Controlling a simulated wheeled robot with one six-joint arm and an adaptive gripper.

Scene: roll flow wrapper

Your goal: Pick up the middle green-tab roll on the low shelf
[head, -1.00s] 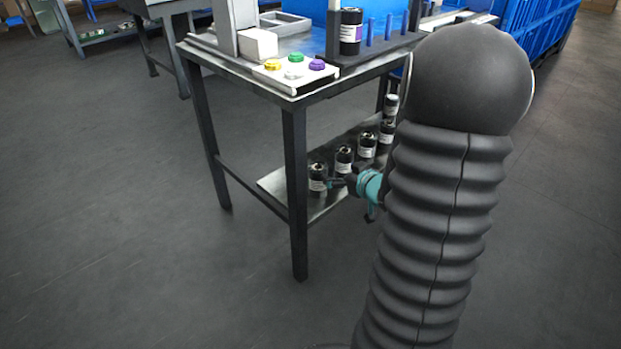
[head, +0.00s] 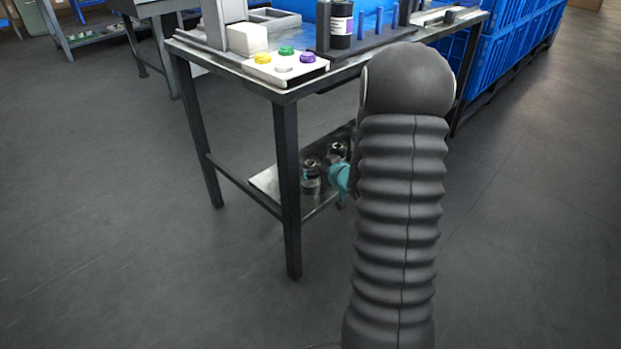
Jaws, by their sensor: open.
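Dark rolls with pale labels stand on the low shelf (head: 268,183) under the table. The front roll (head: 311,184) and another roll (head: 337,150) behind it show in the head view. The rest of the row is hidden behind my arm. Tab colours are too small to tell, so I cannot pick out the middle green-tab roll. My gripper (head: 323,174), with a teal body, is at the shelf close beside the front rolls. It is open, its fingers small and partly merged with the rolls. I cannot tell whether it touches one.
The table's front leg (head: 287,190) stands just left of the rolls, and the tabletop is above them. Blue crates (head: 515,40) stand at the right. The floor at left is clear.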

